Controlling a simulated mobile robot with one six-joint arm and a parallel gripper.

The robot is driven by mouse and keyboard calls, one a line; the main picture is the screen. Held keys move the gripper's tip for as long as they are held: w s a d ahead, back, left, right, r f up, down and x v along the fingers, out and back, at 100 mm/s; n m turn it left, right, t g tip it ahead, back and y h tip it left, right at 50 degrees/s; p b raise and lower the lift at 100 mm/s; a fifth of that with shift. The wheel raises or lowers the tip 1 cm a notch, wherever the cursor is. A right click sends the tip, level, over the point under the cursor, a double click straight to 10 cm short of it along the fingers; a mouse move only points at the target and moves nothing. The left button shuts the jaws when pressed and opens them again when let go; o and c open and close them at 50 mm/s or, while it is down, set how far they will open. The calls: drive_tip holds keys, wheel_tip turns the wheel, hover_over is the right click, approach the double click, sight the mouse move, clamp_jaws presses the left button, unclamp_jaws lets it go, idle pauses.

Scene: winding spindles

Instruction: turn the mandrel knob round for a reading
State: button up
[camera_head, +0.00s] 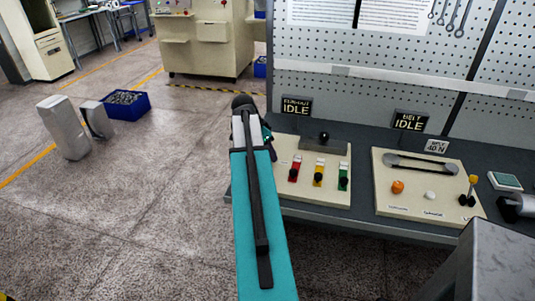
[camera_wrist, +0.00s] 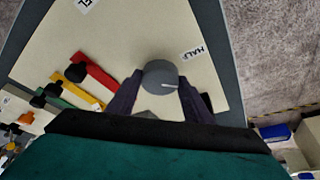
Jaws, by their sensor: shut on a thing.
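The mandrel knob (camera_wrist: 157,72) is a round grey dial with a white pointer line, on the cream panel (camera_wrist: 215,25) in the wrist view. Its line points to the right in that picture. A label (camera_wrist: 192,53) reading HALF lies just beyond it. My gripper (camera_wrist: 162,80) has its two dark fingers on either side of the knob, shut on it. In the head view my arm covers the knob and the fingers. There, a display (camera_head: 296,106) behind the panel reads RUN-OUT IDLE.
Red (camera_head: 295,169), yellow (camera_head: 318,173) and green (camera_head: 344,176) levers and a black ball (camera_head: 324,138) stand on the same panel, close to my gripper. A second panel (camera_head: 425,200) with a belt sits to the right, by a BELT IDLE display (camera_head: 409,121). The floor left is mostly open.

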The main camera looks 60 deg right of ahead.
drive_tip(key=m, duration=0.1)
drive_tip(key=m+g+b, duration=0.1)
drive_tip(key=m, duration=0.1)
drive_tip(key=m+y, duration=0.1)
drive_tip(key=m, duration=0.1)
drive_tip(key=shift+w+d+g+b, duration=0.25)
drive_tip(key=shift+g+b, duration=0.1)
drive_tip(key=shift+g, duration=0.05)
drive_tip(key=shift+m+g+y+b, duration=0.25)
drive_tip(key=shift+m+y, duration=0.2)
drive_tip(key=shift+m, duration=0.75)
drive_tip(key=shift+m+g+y+b, duration=0.15)
drive_tip(key=shift+m+y+b, duration=0.25)
drive_tip(key=shift+m, duration=0.8)
drive_tip(key=o, duration=1.1)
drive_tip(key=shift+c, duration=0.2)
drive_tip(key=shift+r, duration=0.15)
